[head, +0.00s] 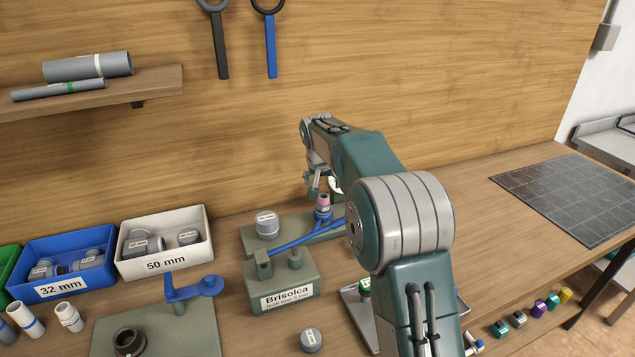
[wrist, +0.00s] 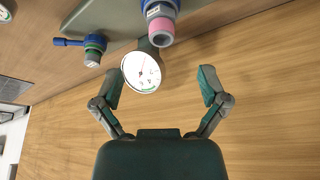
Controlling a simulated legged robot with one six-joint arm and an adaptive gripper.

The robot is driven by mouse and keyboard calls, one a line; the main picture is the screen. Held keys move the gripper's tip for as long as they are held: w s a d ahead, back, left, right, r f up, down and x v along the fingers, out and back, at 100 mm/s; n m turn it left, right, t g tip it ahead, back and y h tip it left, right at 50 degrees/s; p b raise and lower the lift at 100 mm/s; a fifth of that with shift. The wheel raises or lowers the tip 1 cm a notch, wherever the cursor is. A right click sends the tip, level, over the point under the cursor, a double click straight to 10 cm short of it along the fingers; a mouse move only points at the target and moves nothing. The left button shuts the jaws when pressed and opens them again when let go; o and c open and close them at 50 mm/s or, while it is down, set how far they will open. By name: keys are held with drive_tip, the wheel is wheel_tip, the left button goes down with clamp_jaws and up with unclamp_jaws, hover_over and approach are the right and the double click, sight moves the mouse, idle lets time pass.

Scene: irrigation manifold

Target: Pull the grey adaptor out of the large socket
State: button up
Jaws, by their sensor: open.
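A grey fitting with a pink ring (head: 323,200) stands upright in a blue collar (head: 323,214) on the blue pipe of the manifold; this looks like the adaptor in its socket. In the wrist view the grey and pink fitting (wrist: 160,24) shows at the top, with the blue collar (wrist: 160,5) behind it. My gripper (head: 313,186) is open and empty, close behind and above the fitting in the head view. In the wrist view my gripper (wrist: 162,76) has its fingers spread, with the fitting beyond the fingertips and apart from them.
A round white gauge (wrist: 142,72) sits close to the fitting, near the left finger. A smaller blue-collared fitting (wrist: 95,48) is left of it. The green Brisolca block (head: 285,290) and a capped grey part (head: 266,225) stand nearby. The wooden back wall (head: 420,80) is close behind.

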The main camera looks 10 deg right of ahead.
sight(322, 198)
drive_tip(key=x, duration=0.9)
drive_tip(key=shift+a+f, duration=0.1)
drive_tip(key=shift+a, duration=0.2)
drive_tip(key=shift+w+d+f, duration=0.2)
drive_tip(key=shift+d+f, duration=0.1)
drive_tip(key=shift+f, duration=0.1)
drive_tip(key=shift+c, duration=0.3)
drive_tip(key=shift+a, duration=0.15)
clamp_jaws()
drive_tip(key=shift+r, duration=3.1)
drive_tip(key=shift+r, duration=1.9)
